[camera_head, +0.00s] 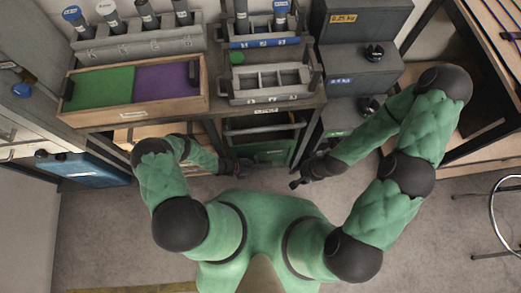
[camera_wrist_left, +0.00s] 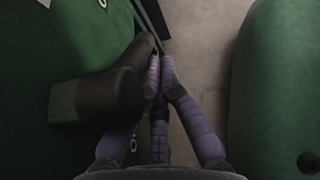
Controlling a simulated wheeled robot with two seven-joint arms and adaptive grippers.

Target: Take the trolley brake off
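The trolley (camera_head: 262,152) has a green panel and a dark top bar, and stands under the shelf in the head view. In the left wrist view its green panel (camera_wrist_left: 60,50) fills the left side. A dark brown lever (camera_wrist_left: 105,97) juts from a square mount on that panel, its narrower end pointing up and right. My left gripper (camera_wrist_left: 161,68) has its purple fingers drawn together at the tips, right beside the lever's end; I see nothing clearly between them. My left gripper also shows small in the head view (camera_head: 240,168). My right gripper (camera_head: 297,183) hangs right of the trolley; its fingers are too small to read.
A wooden tray (camera_head: 139,111) with green and purple parts and grey racks stand on the shelf above. Grey boxes (camera_head: 360,65) with black knobs stand at the right. A stool (camera_head: 496,215) is far right. The floor around me is clear.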

